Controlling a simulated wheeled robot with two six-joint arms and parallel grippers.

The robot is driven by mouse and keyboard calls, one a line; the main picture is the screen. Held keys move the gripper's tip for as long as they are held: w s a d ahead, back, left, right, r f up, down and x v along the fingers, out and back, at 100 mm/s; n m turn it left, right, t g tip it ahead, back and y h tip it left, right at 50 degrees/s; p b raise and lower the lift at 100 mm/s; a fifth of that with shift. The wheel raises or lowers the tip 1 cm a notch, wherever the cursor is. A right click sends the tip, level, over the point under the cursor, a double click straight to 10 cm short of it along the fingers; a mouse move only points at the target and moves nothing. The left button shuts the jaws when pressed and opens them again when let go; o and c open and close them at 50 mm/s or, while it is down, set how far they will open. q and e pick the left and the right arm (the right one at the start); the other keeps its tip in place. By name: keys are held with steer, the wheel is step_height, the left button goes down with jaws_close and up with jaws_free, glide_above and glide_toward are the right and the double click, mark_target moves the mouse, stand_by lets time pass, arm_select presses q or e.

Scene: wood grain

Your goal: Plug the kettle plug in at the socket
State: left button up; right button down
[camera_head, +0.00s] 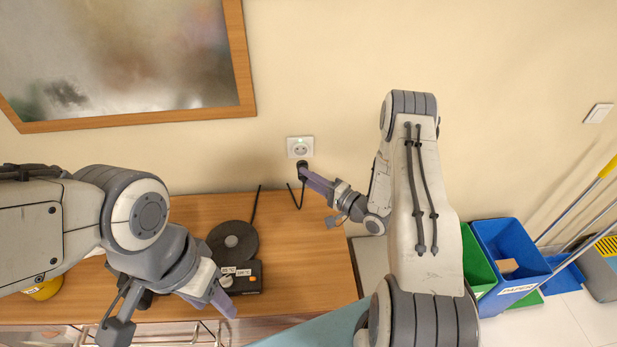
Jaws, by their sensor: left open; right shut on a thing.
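The white wall socket (300,147) has a round recess and a small green light, and is on the wall above the wooden counter. My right gripper (308,174) is shut on the black kettle plug (302,164), just below the socket in the picture. I cannot tell whether the plug touches the socket. A dark cord (296,196) hangs from the plug. The round black kettle base (232,241) lies on the counter, with a control box (245,278) with temperature labels in front. My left gripper (228,304) is open near that box, with nothing seen in it.
The wooden counter (310,260) is clear right of the base. A framed panel (130,60) hangs on the wall at upper left. Green (478,262) and blue (510,262) bins stand at right, near mop handles. A yellow item (43,290) is partly hidden by my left arm.

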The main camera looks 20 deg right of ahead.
steer(key=shift+w+d+b, duration=0.2)
steer(key=shift+w+b, duration=0.05)
steer(key=shift+w, duration=0.45)
steer(key=shift+w+d+b, duration=0.2)
steer(key=shift+w+b, duration=0.1)
steer(key=shift+w, duration=0.4)
steer(key=shift+w+d+b, duration=0.2)
steer(key=shift+w+b, duration=0.05)
steer(key=shift+w, duration=0.45)
steer(key=shift+w+d, duration=0.1)
steer(key=shift+w, duration=0.15)
steer(key=shift+w+d, duration=0.25)
steer(key=shift+w, duration=0.7)
steer(key=c, duration=0.6)
jaws_free()
steer(key=b, duration=0.3)
glide_toward(307, 166)
steer(key=w+d+f, duration=0.1)
steer(key=w, duration=0.1)
steer(key=shift+w, duration=0.25)
